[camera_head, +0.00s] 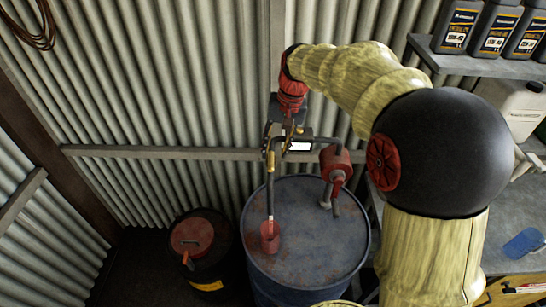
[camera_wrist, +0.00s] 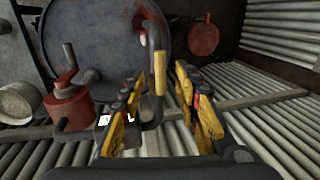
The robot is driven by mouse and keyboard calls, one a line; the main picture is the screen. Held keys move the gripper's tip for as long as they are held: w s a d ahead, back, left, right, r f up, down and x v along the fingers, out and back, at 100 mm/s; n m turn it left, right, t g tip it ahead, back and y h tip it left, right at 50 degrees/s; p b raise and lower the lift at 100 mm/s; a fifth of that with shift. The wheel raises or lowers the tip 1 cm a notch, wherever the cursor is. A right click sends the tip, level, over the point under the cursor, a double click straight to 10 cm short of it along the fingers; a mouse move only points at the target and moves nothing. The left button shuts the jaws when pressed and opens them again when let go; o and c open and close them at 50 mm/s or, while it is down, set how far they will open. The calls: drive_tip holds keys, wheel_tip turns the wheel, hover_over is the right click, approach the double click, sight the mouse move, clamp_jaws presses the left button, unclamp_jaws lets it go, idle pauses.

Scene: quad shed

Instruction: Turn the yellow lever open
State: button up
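The yellow lever (camera_wrist: 160,72) shows in the wrist view as a short, straight piece beside a dark pipe, in front of the blue drum. In the head view a yellow piece (camera_head: 271,160) shows on the dark pipe above the drum, just below my gripper (camera_head: 286,140). In the wrist view my gripper (camera_wrist: 168,95) has its two yellow-and-black fingers apart. The lever lies in the gap between the fingertips in that picture, with space on both sides. I see no contact, but I cannot tell its depth relative to the fingertips.
A red pump (camera_head: 335,165) stands on the blue drum (camera_head: 310,235), close to my gripper's right. A red-lidded dark drum (camera_head: 205,245) stands left. The corrugated wall (camera_head: 140,100) is close behind. A shelf (camera_head: 490,65) with oil bottles is at upper right.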

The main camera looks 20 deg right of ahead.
wheel_tip(320, 180, up, 7)
drive_tip(key=d, duration=0.1)
drive_tip(key=shift+s+d, duration=0.15)
drive_tip(key=shift+s, duration=0.1)
idle(0.3)
drive_tip(key=s+a+f+n+t+h+b, duration=0.1)
drive_tip(key=s+a+f+n+t+b, duration=0.1)
drive_tip(key=s+f+b, duration=0.9)
drive_tip(key=s+a+f+n+t+h+b, duration=0.1)
drive_tip(key=s+a+f+n+t+b, duration=0.1)
drive_tip(key=s+f+b, duration=0.9)
wheel_tip(320, 180, down, 4)
drive_tip(key=s+a, duration=0.1)
drive_tip(key=s, duration=0.2)
drive_tip(key=shift+r+t+b, duration=0.2)
drive_tip(key=shift+t+b, duration=0.2)
